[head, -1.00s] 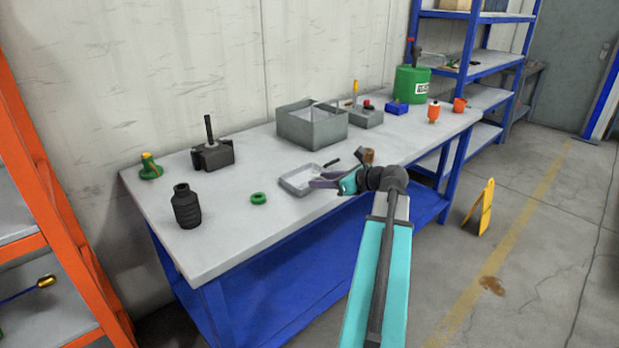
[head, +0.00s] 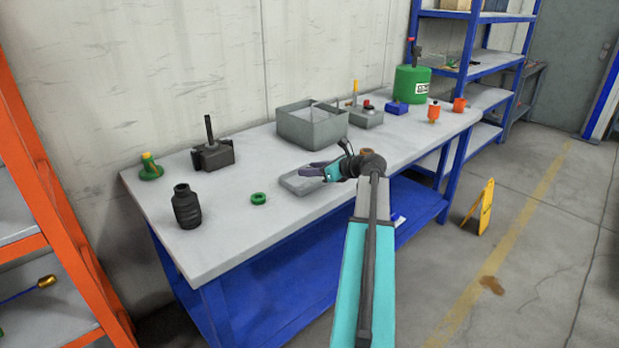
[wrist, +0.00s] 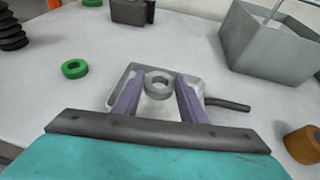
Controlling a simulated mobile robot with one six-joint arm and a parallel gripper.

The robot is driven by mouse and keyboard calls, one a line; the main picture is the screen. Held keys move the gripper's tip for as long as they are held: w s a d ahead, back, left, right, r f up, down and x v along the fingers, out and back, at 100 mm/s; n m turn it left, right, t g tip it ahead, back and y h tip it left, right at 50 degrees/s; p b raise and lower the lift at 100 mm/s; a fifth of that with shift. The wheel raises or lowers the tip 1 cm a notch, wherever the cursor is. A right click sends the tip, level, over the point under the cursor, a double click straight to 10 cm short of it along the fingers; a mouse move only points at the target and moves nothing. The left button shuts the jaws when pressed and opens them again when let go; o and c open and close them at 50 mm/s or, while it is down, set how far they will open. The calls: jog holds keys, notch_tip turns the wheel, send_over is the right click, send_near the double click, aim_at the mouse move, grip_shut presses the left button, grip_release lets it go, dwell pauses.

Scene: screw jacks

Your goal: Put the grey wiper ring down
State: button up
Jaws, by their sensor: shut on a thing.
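The grey wiper ring (wrist: 158,84) is between the two purple fingertips of my gripper (wrist: 159,89) in the wrist view. The fingers are shut on its sides. Behind and below it is a shallow grey tray (wrist: 118,76) on the bench. In the head view my gripper (head: 312,168) is over the tray (head: 292,186), and the ring is too small to make out there. I cannot tell whether the ring touches the tray floor.
A green ring (head: 258,198) and a black ribbed bellows (head: 187,207) are left of the tray on the bench (head: 235,240). A grey divided bin (head: 290,128) stands behind. A brown cylinder (wrist: 303,144) is at right in the wrist view. Bare bench surrounds the green ring.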

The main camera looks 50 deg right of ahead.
aim_at(310, 183)
jog(key=shift+w+d, duration=0.25)
jog(key=shift+w, duration=0.25)
jog(key=shift+w+f, duration=0.1)
jog(key=shift+f, duration=1.7)
jog(key=shift+f, duration=0.4)
